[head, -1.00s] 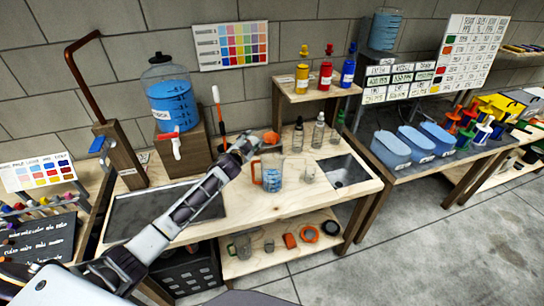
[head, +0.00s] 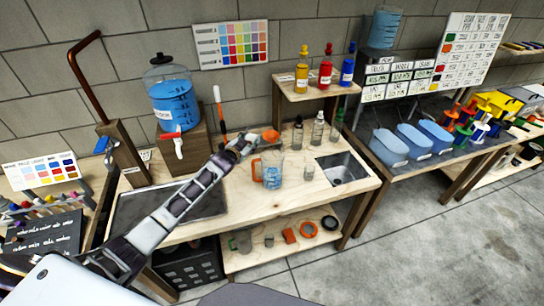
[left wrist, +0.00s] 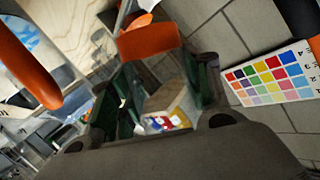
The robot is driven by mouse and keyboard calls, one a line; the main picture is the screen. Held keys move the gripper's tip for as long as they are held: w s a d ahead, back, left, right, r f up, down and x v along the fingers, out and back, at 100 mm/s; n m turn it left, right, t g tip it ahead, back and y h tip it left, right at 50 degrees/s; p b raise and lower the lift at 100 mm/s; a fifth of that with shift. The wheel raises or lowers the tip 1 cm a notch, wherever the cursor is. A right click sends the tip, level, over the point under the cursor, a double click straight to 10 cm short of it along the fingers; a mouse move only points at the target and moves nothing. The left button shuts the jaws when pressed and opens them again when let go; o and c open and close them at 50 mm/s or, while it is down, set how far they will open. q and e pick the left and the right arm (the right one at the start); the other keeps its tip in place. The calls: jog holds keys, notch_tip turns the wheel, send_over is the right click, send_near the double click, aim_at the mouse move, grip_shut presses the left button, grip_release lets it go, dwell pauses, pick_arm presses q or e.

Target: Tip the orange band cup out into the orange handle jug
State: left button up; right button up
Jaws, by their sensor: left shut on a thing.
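The orange band cup shows in the head view as its orange band (head: 271,136), at the tip of my left gripper (head: 250,142). In the left wrist view the band (left wrist: 148,41) lies at the fingertips of my left gripper (left wrist: 155,85), which is shut on the cup. The cup's clear body is hard to make out, and I cannot tell its exact tilt or contents. The orange handle jug (head: 271,173) stands upright on the wooden bench, just below the cup, with its handle to the left. An orange bar at the left of the wrist view looks like its handle (left wrist: 26,66). My right gripper is not in view.
Clear dropper bottles (head: 317,129) stand behind and right of the jug. A small sink (head: 343,170) is further right. A blue-filled dispenser (head: 174,98) stands behind left. Bare bench (head: 300,195) lies in front of the jug. Colour bottles stand on a raised shelf (head: 291,87).

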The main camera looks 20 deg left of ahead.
pick_arm(q)
jog(key=shift+w+a+f+n+h, duration=0.1)
jog(key=shift+a+f+n+h, duration=0.2)
jog(key=shift+n, duration=0.25)
jog(key=shift+a+f+n+h, duration=0.15)
jog(key=shift+f+n+h, duration=0.2)
jog(key=shift+n, duration=0.2)
jog(key=shift+a+f+n+h+b, duration=0.2)
jog(key=shift+f+n+h+b, duration=0.15)
jog(key=shift+f+n+b, duration=0.55)
jog(key=shift+f, duration=0.2)
jog(key=shift+r+p, duration=0.15)
jog(key=shift+p, duration=0.15)
jog(key=shift+r+p, duration=0.65)
jog(key=shift+r, duration=1.7)
